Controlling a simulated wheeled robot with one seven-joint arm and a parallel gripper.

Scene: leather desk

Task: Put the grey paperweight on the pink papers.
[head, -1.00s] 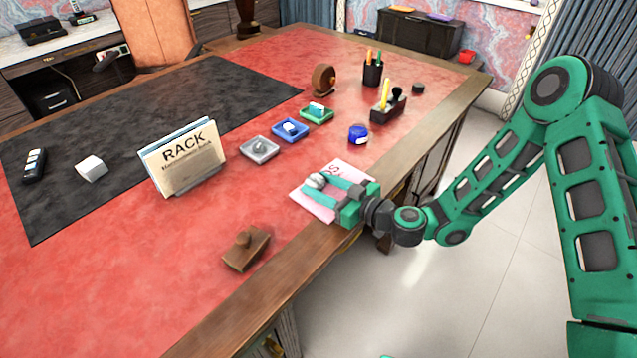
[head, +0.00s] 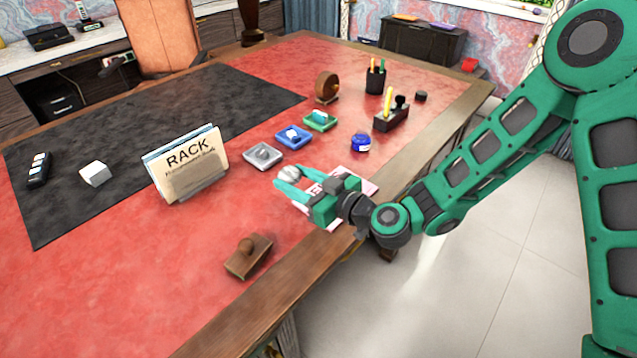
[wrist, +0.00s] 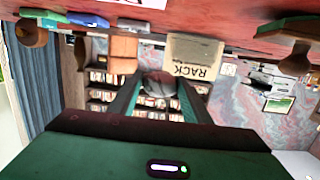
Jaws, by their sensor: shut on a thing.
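The grey paperweight (head: 288,173) is a small rounded light-grey piece held between the fingertips of my gripper (head: 283,181). In the wrist view the paperweight (wrist: 157,84) shows between the two green fingers of my gripper (wrist: 156,90), which are shut on it. The pink papers (head: 368,187) lie on the red desk top near its front edge, partly hidden behind and under my gripper. The paperweight appears raised above the desk, over the left side of the papers; the exact height is hard to tell.
A card rack (head: 187,165) stands to the left. Small grey (head: 263,155), blue (head: 293,137) and green (head: 320,121) trays lie behind my gripper. A blue jar (head: 361,143) stands behind the papers. A brown wooden blotter (head: 248,256) lies nearer the front. Red desk between is clear.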

